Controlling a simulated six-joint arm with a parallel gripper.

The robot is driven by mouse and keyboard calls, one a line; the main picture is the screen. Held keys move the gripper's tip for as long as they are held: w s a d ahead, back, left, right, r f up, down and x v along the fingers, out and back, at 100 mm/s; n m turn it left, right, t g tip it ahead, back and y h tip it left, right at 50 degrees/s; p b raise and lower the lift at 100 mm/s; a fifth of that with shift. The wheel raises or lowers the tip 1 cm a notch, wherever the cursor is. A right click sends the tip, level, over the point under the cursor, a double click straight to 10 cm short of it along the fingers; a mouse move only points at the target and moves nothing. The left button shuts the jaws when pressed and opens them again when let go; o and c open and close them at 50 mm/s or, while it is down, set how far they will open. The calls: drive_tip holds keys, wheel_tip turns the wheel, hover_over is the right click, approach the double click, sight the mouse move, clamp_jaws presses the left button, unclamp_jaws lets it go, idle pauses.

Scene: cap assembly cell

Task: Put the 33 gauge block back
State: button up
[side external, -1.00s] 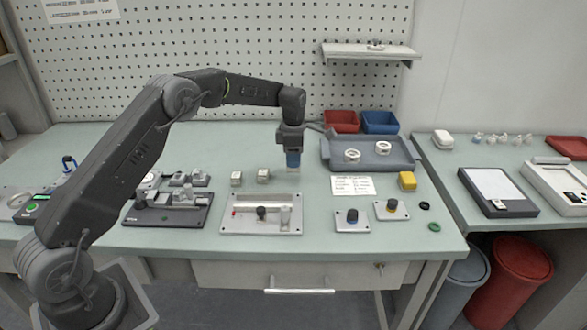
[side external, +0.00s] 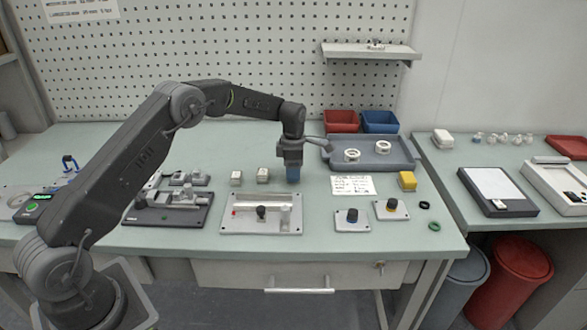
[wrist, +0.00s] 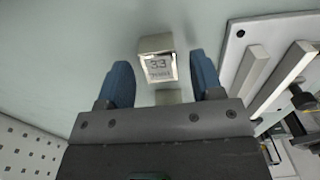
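The 33 gauge block (wrist: 158,62), a small beige block with a white face marked 33, shows in the wrist view between the blue fingertips of my gripper (wrist: 161,68). A gap shows on its right side and only a sliver on its left, so the fingers look open around it.
A grey fixture plate (side external: 232,226) with a dark knob lies in front. A dark clamp fixture (side external: 150,216) is at the left. A grey tray (side external: 398,163) with two white rings stands behind right, and a paper card (side external: 353,185) lies right of my gripper.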

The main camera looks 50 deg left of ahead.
drive_tip(key=shift+r, duration=0.15)
wheel_tip(320, 180, up, 12)
drive_tip(key=s+d+r+m+t, duration=0.1)
drive_tip(key=s+d+r+m, duration=0.3)
drive_tip(key=s+r+m, duration=0.45)
drive_tip(key=s+d+r+m+t, duration=0.2)
drive_tip(key=s+d+r+m, duration=0.3)
drive_tip(key=s, duration=0.4)
drive_tip(key=s+d+f+m+t, duration=0.1)
drive_tip(key=s+f+m, duration=0.1)
drive_tip(key=s+m, duration=0.4)
drive_tip(key=s+d+f+m+t, duration=0.1)
drive_tip(key=s+m, duration=0.6)
drive_tip(key=s, duration=0.7)
drive_tip(key=shift+d+f+t, duration=0.3)
drive_tip(key=shift+d+f, duration=0.2)
drive_tip(key=shift+d, duration=0.2)
drive_tip(key=shift+m, duration=0.25)
